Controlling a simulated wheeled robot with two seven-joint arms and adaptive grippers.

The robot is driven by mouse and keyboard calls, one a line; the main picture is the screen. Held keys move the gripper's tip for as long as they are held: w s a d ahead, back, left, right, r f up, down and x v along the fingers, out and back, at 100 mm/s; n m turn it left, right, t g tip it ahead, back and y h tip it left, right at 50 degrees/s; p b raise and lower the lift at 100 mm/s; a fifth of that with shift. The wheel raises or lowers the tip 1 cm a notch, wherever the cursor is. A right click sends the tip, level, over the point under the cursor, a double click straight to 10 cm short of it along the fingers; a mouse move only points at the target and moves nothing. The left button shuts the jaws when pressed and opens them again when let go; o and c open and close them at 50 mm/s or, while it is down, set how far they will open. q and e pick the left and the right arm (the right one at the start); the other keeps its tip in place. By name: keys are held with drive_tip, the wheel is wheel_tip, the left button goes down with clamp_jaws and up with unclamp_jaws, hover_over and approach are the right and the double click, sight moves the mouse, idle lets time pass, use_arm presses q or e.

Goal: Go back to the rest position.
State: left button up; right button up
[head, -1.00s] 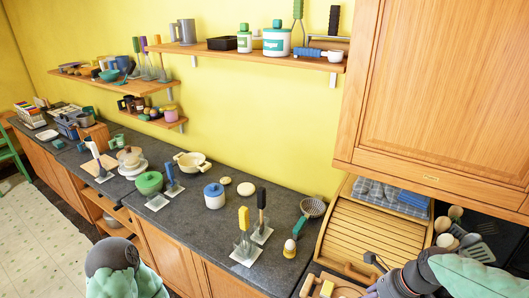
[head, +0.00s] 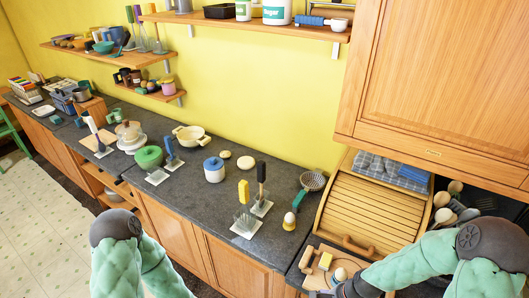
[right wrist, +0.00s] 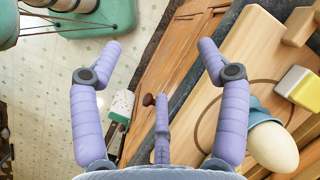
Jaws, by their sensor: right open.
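My right arm (head: 425,262) comes in at the lower right of the head view, its dark wrist at the bottom edge by the counter front. My right gripper (right wrist: 157,58) shows in the right wrist view with its purple fingers spread wide and nothing between them. It is over the cabinet front and floor, beside the counter edge. My left arm (head: 130,255) is bent at the lower left of the head view. Its gripper is out of the picture.
A wooden board (right wrist: 250,50) lies on the counter right of the fingers, with an egg in a blue cup (right wrist: 272,146) and a white-and-yellow block (right wrist: 299,88). A bread box (head: 372,207) stands behind. The dark counter (head: 225,222) holds several kitchen items. Floor (head: 40,235) is open at left.

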drive_tip(key=s+a+f+n, duration=0.8)
drive_tip(key=s+f+n, duration=0.15)
drive_tip(key=f, duration=0.25)
drive_tip(key=d+b+x, duration=0.2)
drive_tip(key=b+x, duration=0.9)
drive_tip(key=b, duration=0.2)
drive_tip(key=shift+w+f+b, duration=0.25)
drive_tip(key=shift+f+b, duration=0.1)
drive_tip(key=shift+f, duration=0.15)
